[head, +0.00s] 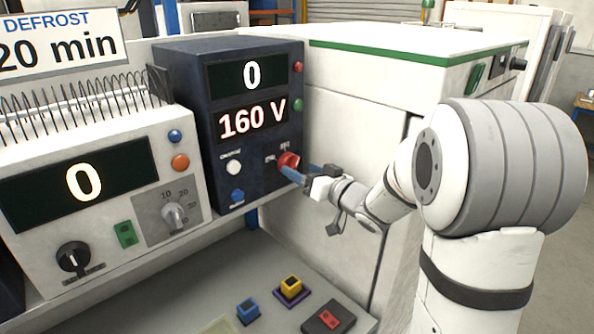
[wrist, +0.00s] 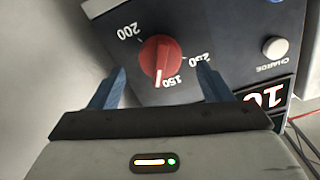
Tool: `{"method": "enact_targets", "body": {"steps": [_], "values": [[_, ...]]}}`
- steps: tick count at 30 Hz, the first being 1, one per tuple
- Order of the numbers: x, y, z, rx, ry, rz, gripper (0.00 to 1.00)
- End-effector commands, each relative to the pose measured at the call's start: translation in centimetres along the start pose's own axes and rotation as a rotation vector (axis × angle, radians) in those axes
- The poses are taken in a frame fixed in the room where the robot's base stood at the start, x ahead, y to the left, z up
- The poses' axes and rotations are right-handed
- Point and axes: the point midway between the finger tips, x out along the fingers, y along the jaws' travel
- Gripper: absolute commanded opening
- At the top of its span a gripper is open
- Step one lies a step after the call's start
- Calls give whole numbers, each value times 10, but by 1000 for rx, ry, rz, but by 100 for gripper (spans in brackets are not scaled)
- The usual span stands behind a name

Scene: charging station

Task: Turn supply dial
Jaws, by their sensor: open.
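The red supply dial (head: 288,161) is at the lower right of the dark blue supply box (head: 195,62). In the wrist view the red dial (wrist: 161,58) sits between my fingers, its white mark beside the "150" label. A "200" label is to its left; another label at right is partly covered by a finger. My gripper (wrist: 161,70) is open, with one blue finger on each side of the dial and a visible gap to it. In the head view my gripper (head: 292,174) is at the dial. The supply's displays read 0 and "160 V".
The white charge button (wrist: 275,48) is right of the dial in the wrist view. A blue button (head: 237,196) is lower on the box. A white unit (head: 85,150) with a grey dial (head: 175,215) stands at left. Small blue and yellow blocks (head: 291,285) are on the shelf below.

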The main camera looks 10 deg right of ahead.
Motion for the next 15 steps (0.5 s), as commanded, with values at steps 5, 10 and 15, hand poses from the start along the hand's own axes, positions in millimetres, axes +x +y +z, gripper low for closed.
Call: {"method": "enact_targets", "body": {"steps": [5,10,15], "values": [[-31,2,1,-1,3,4,71],[-46,1,0,-1,1,1,71],[-48,0,0,0,0,-1,71]]}}
